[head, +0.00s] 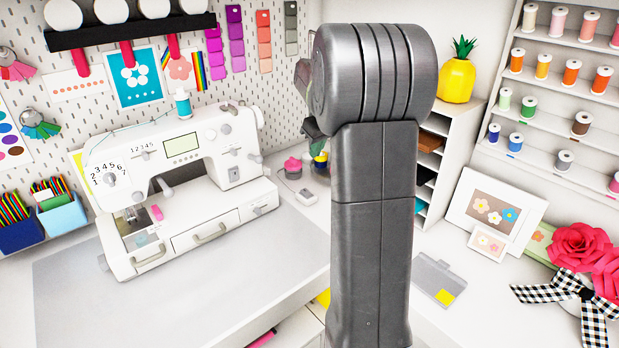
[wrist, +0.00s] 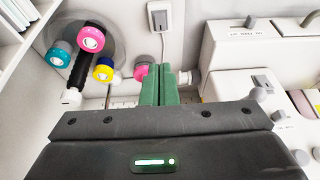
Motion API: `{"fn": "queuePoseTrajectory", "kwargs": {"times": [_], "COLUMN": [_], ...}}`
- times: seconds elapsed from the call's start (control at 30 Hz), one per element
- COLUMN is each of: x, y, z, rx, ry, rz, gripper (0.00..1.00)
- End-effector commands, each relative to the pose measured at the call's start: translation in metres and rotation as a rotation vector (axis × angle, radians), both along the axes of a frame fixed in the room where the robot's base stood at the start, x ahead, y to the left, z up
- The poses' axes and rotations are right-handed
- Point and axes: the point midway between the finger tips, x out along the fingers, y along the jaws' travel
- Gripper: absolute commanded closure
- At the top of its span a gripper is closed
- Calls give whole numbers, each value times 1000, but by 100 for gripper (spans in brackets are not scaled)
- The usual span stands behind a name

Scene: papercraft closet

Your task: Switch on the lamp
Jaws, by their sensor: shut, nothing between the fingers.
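No object is plainly recognisable as the lamp. In the wrist view, a small white box with a grey rocker switch (wrist: 160,20) and a cord lies beyond my fingertips; it seems to be the small box (head: 307,196) right of the sewing machine in the head view. A cluster of pink, yellow and teal round pieces on a black stem (wrist: 82,68) stands left of my fingers over a round grey base; I cannot tell whether it is the lamp. My gripper (wrist: 161,72) has its green fingers shut and empty, apart from the switch. My arm mostly hides it in the head view.
A white sewing machine (head: 185,180) stands left of my arm and close on the right in the wrist view. White shelving (head: 435,150) is to the right. The grey mat (head: 110,300) has free room in front.

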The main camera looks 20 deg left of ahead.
Motion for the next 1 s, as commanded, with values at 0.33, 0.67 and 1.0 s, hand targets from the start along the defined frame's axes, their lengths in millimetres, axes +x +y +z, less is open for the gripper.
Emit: {"fn": "queuePoseTrajectory", "kwargs": {"times": [0.33, 0.67, 1.0], "x": [1, 11, 20], "y": [2, 20, 36], "z": [-4, -57, -116], "rx": [0, -2, -1], "ry": [1, 4, 3], "rz": [0, 2, 0], "gripper": [100, 100, 100]}}
